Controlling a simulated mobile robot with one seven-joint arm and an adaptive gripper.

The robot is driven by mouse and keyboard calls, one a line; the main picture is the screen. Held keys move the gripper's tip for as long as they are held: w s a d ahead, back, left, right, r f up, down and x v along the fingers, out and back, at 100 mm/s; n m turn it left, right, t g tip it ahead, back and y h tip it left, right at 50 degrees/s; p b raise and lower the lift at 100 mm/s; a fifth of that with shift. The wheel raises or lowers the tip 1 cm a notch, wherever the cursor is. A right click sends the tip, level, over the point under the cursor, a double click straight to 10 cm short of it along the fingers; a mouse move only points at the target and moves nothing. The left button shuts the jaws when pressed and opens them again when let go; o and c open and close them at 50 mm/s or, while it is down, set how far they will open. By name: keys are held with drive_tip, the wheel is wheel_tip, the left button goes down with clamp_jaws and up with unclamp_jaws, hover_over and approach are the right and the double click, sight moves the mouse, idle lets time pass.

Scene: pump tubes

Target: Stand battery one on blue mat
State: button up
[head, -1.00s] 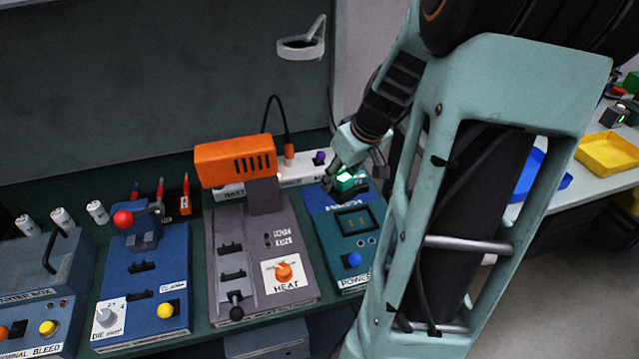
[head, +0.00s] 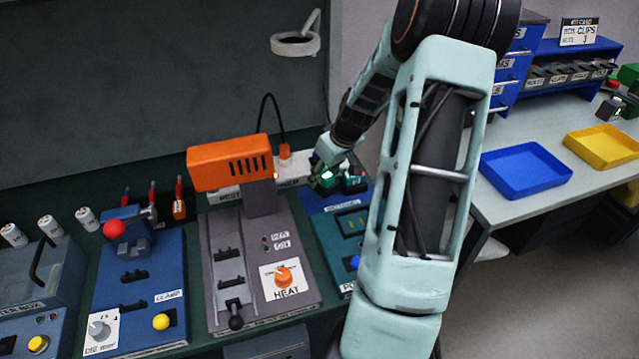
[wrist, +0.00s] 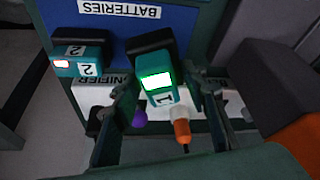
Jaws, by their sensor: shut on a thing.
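Battery one (wrist: 160,88), teal with a black end, a lit green window and a "1" label, is between the fingers of my gripper (wrist: 160,108). In the head view, the green light of battery one (head: 328,175) shows at the tip of my gripper (head: 330,165). The blue mat (wrist: 100,28), marked BATTERIES, lies beside and partly behind it in the wrist view; the mat's front part (head: 325,200) shows in the head view. I cannot tell the battery's height above the bench. Battery two (wrist: 78,55), with a red light, stands on the mat's edge.
A white power strip with an orange plug (wrist: 181,128) and a purple knob (wrist: 139,118) is close to the fingers. The orange heater head (head: 230,163) stands left of my gripper. A blue tray (head: 525,190) and yellow tray (head: 582,150) are on the right table.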

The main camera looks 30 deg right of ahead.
sight(320, 183)
drive_tip(key=shift+w+a+f, duration=0.15)
drive_tip(key=shift+w+f, duration=0.7)
drive_tip(key=shift+f, duration=1.55)
drive_tip(key=shift+f, duration=0.1)
drive_tip(key=o, duration=1.4)
drive_tip(key=shift+o, duration=0.2)
drive_tip(key=shift+s+r, duration=0.15)
drive_tip(key=shift+r, duration=0.2)
drive_tip(key=v, duration=1.1)
drive_tip(key=shift+s+r, duration=0.15)
drive_tip(key=shift+r, duration=0.05)
